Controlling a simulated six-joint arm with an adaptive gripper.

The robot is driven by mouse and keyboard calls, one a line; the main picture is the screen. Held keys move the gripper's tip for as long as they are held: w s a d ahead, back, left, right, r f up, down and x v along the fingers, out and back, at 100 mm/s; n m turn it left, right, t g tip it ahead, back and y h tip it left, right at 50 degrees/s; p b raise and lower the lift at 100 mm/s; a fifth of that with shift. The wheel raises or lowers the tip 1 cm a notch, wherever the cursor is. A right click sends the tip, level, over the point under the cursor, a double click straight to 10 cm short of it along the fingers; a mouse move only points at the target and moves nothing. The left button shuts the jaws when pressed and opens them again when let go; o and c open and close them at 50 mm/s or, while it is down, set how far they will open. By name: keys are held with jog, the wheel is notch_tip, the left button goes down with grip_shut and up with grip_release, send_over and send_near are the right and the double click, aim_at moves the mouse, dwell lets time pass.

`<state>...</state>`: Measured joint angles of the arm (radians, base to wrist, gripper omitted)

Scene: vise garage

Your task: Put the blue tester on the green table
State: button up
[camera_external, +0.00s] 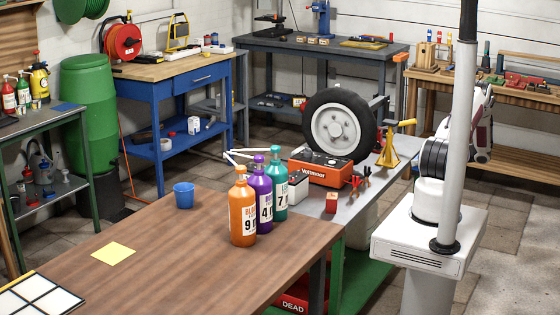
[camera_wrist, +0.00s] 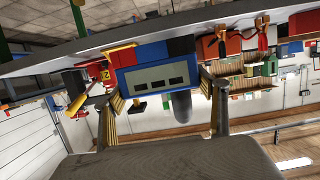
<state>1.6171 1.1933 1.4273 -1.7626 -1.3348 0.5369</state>
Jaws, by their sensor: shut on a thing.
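In the wrist view, my gripper (camera_wrist: 162,88) is shut on the blue tester (camera_wrist: 150,52), a blue box with a grey panel and small dark windows, held between the two fingers. My gripper and the tester do not show clearly in the external view. Two green-framed tables show there: one with a grey top (camera_external: 352,206), bearing a wheel and a red-orange voltmeter, and one at the far left (camera_external: 42,122), bearing bottles. I cannot tell from the frames alone which one is the green table.
The brown table (camera_external: 160,255) holds orange (camera_external: 243,215), purple (camera_external: 263,208) and teal (camera_external: 279,195) bottles, a blue cup (camera_external: 184,195) and a yellow note (camera_external: 114,253).

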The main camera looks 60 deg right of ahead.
jog(key=w, duration=1.5)
jog(key=shift+w, duration=0.35)
jog(key=shift+w, duration=0.15)
jog(key=shift+w, duration=0.25)
jog(key=shift+w+f, duration=0.15)
jog(key=shift+f, duration=0.35)
jog(key=shift+w+f, duration=0.15)
jog(key=shift+f, duration=1.05)
jog(key=shift+f, duration=0.1)
jog(key=o, duration=1.1)
jog(key=shift+f, duration=0.1)
jog(key=shift+r, duration=0.25)
